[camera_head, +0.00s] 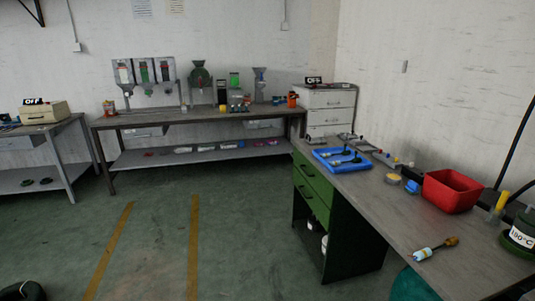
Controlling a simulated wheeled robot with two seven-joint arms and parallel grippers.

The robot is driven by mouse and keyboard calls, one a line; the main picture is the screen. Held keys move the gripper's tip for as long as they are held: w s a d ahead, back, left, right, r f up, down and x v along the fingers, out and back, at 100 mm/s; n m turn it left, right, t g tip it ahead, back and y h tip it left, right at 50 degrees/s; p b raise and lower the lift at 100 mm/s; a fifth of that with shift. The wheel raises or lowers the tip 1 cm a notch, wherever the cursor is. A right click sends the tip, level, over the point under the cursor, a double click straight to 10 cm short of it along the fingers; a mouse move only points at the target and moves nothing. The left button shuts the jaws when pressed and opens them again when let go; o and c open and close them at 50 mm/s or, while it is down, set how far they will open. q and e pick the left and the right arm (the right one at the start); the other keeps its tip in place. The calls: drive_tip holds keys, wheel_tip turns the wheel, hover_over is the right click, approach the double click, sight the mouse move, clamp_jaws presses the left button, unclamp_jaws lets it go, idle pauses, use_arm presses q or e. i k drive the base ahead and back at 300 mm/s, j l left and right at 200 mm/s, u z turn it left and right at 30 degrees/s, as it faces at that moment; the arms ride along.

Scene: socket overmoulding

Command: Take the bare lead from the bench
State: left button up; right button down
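A blue tray (327,164) lies on the bench (383,205) at the right. Small dark pieces (345,155) lie in it; they may be leads, but they are too small to tell which one is bare. I see no lead that I can name with certainty elsewhere on the bench. Neither of my grippers can be made out. A dark rounded shape shows at the bottom left corner, and I cannot tell what it is.
A red bin (451,190), a yellow-topped round tin (393,179), a blue piece (412,187) and a tool with a brown handle (437,248) are on the bench. A green pot marked 190°C (520,236) stands at the right edge. The green floor (235,240) is open.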

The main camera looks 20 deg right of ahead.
sight(423, 253)
drive_tip(key=i+z, duration=0.2)
drive_tip(key=z, duration=0.25)
drive_tip(key=i+z, duration=0.25)
drive_tip(key=z, duration=0.2)
drive_tip(key=i+j+z, duration=0.15)
drive_tip(key=z, duration=0.25)
drive_tip(key=i+j+z, duration=0.15)
drive_tip(key=z, duration=0.3)
drive_tip(key=i+j+z, duration=0.2)
drive_tip(key=z, duration=0.25)
drive_tip(key=i+j+z, duration=0.1)
drive_tip(key=j+z, duration=0.35)
drive_tip(key=l, duration=0.1)
